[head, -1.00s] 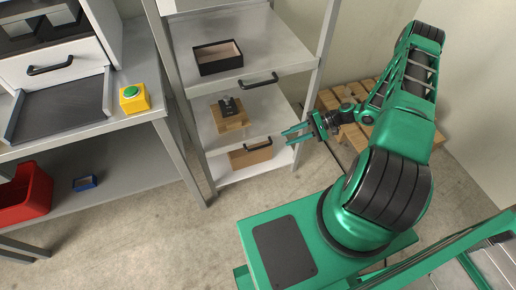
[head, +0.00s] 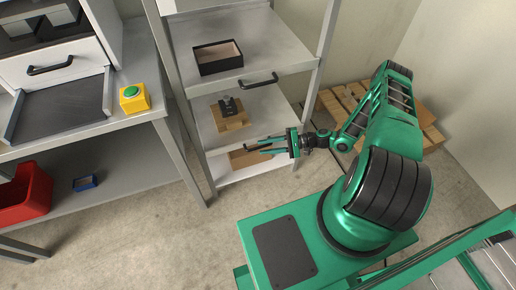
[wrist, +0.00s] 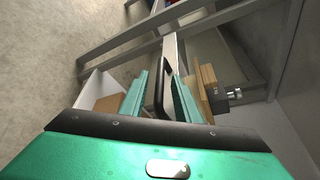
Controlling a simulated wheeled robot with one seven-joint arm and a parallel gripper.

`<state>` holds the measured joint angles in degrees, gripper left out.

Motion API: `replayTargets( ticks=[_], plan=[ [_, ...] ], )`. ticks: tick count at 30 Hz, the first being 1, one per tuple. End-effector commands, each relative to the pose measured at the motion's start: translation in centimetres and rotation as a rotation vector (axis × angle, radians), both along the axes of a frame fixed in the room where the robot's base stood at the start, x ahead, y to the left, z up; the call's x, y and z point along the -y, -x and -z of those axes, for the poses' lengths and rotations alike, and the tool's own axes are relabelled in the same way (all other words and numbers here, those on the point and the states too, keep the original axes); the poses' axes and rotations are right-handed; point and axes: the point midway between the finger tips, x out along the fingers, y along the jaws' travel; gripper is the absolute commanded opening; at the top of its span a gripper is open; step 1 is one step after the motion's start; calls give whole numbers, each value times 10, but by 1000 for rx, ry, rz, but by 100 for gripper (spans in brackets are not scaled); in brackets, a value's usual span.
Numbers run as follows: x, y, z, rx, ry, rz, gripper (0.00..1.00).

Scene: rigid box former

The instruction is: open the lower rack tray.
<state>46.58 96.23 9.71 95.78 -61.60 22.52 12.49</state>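The lower rack tray (head: 267,108) is a pale grey tray in the rack. It carries a wooden block with a small dark metal part (head: 228,106). Its black bar handle (wrist: 161,88) shows in the wrist view, between the two green fingers of my gripper (wrist: 160,90). The fingers are apart, one on each side of the handle, with gaps visible. In the head view my gripper (head: 255,146) points left at the tray's front, and its fingers mostly hide the handle there.
An upper tray (head: 258,45) with a black box (head: 218,57) and its own handle (head: 258,80) is above. A brown box (head: 243,159) lies below. A bench with a green button (head: 134,97) stands left, a wooden pallet (head: 428,115) behind my arm. Floor in front is clear.

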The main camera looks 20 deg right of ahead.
Motion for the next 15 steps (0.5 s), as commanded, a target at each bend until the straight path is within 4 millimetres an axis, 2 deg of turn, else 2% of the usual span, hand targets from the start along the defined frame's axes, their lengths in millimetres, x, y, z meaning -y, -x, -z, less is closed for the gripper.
replayTargets(
  ticks=[1,6,15],
  plan=[
    [-8,-2,1,0,-1,-3,29],
    [-23,-7,5,0,-1,-2,29],
    [-27,-9,6,0,0,0,29]
  ],
)
